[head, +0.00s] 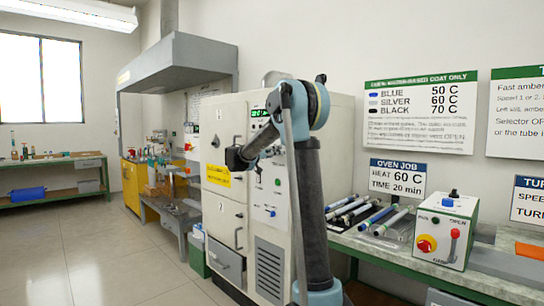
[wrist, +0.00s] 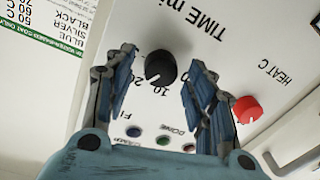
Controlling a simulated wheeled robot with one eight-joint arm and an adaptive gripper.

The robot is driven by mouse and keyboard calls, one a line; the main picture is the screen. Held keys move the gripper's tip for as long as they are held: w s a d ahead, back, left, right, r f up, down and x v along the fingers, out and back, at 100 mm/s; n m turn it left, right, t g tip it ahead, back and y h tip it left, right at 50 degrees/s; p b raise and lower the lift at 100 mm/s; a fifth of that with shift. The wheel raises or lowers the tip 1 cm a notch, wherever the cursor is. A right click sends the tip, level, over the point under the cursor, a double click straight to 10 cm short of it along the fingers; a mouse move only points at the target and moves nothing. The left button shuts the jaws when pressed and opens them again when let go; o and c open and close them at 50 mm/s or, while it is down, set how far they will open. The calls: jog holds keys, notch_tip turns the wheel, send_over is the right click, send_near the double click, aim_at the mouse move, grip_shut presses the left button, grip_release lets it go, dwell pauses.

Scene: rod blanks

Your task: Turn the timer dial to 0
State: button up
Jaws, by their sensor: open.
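The black timer dial (wrist: 160,67) is on a white panel under the printed words TIME min, which appear upside down in the wrist view. Numbers including 10 and 20 are printed around it; its exact setting is too small to tell. My gripper (wrist: 162,64) is open, with one blue-padded finger on each side of the dial; I see no clear contact. In the head view my gripper (head: 236,158) is in front of the tall white oven cabinet (head: 225,122), and the timer dial cannot be made out there.
A red HEAT C knob (wrist: 247,109) is just right of the right finger. Several small coloured buttons or lamps (wrist: 162,140) are below the dial. A sign reads OVEN JOB, HEAT 60 C, TIME 20 min (head: 397,178). A bench (head: 350,243) with rods and a control box (head: 445,230) stands right.

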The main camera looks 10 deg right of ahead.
jog(key=shift+w+d, duration=0.15)
jog(key=c, duration=1.1)
jog(key=shift+o, duration=0.2)
